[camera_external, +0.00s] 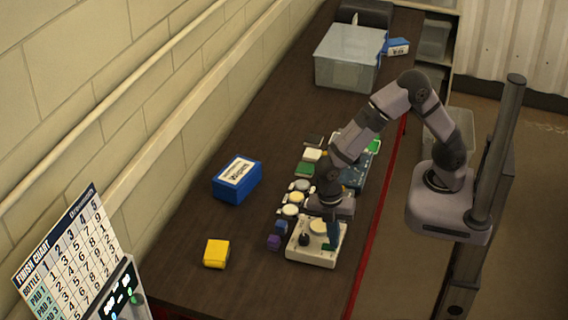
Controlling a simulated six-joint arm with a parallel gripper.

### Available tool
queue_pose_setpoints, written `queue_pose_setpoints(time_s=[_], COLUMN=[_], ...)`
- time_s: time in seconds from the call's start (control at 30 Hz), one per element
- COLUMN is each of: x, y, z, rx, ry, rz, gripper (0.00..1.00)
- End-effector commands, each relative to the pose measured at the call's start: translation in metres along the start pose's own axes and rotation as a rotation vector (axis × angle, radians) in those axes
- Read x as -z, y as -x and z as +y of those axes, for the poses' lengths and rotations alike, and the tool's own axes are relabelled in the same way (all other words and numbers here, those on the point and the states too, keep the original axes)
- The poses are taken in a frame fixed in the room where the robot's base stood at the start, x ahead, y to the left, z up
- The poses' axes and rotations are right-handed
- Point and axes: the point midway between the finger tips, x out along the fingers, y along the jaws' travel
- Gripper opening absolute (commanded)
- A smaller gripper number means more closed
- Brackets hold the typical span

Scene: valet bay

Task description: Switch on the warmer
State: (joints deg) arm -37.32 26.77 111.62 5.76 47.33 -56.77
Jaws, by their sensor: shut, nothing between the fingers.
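The warmer appears to be the cream, box-shaped device (312,257) near the front of the dark bench. A round pale-yellow disc (318,227) sits on its top, and a small dark knob (303,240) is at its left front. My wrist hides part of the device's back edge. No lit indicator can be made out on it.
Several small round pots and pads (297,197) stand behind and left of the device, with purple and blue blocks (274,242) close by. A blue box (237,180) and a yellow block (216,253) lie farther left. A clear bin (346,60) stands at the back.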

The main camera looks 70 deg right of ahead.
Motion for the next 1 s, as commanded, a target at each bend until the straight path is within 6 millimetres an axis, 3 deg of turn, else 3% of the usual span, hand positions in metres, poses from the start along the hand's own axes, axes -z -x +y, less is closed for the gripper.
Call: queue_pose_setpoints(time_s=[0.33, 1.0], x=[0.0, 0.0], y=[-0.009, -0.001], z=[-0.002, 0.011], rx=[0.001, -0.001], ry=[0.001, 0.0], rz=[-0.001, -0.001], gripper=[0.0, 0.0])
